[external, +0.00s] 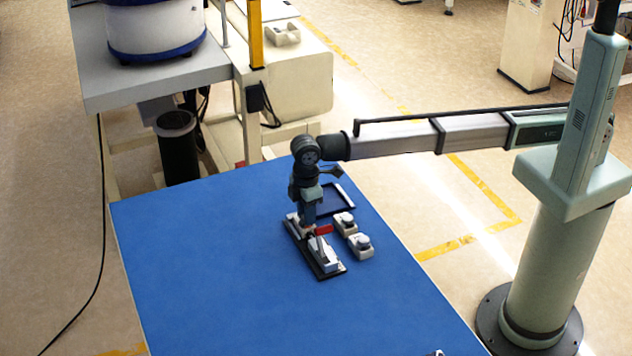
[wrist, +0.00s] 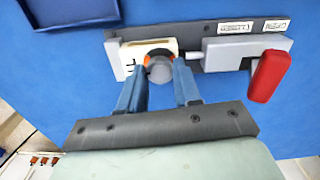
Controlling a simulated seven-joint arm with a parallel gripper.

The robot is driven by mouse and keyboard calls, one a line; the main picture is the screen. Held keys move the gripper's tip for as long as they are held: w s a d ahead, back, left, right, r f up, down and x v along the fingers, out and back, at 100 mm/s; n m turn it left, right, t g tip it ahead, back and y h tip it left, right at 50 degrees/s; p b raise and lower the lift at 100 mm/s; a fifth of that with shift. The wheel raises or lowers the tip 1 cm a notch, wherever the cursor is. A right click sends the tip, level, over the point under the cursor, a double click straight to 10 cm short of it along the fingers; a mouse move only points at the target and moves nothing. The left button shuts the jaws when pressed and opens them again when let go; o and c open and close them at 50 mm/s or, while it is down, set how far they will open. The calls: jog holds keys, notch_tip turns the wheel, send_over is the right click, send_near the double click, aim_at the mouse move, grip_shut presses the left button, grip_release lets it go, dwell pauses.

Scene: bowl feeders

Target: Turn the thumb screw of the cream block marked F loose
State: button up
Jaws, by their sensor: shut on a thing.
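In the wrist view, a cream block (wrist: 126,72) with a black mark, seen turned and partly hidden, sits on a dark fixture plate (wrist: 196,33). Its round grey thumb screw (wrist: 160,71) lies between the fingertips of my gripper (wrist: 161,65). My gripper is shut on this screw, with orange showing beside the tips. To the right, a grey clamp (wrist: 235,50) with a red handle (wrist: 268,77) reaches a rod toward the block. In the external view, my gripper (external: 308,228) points down over the fixture and hides most of the held block.
Two other cream blocks with dark knobs, a farther one (external: 344,228) and a nearer one (external: 360,252), stand right of the fixture. A dark tray (external: 346,191) lies behind them. A bowl feeder (external: 155,30) stands beyond.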

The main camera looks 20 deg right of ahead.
jog(key=o, duration=1.1)
jog(key=shift+c, duration=0.2)
jog(key=shift+r, duration=0.1)
notch_tip(320, 180, up, 14)
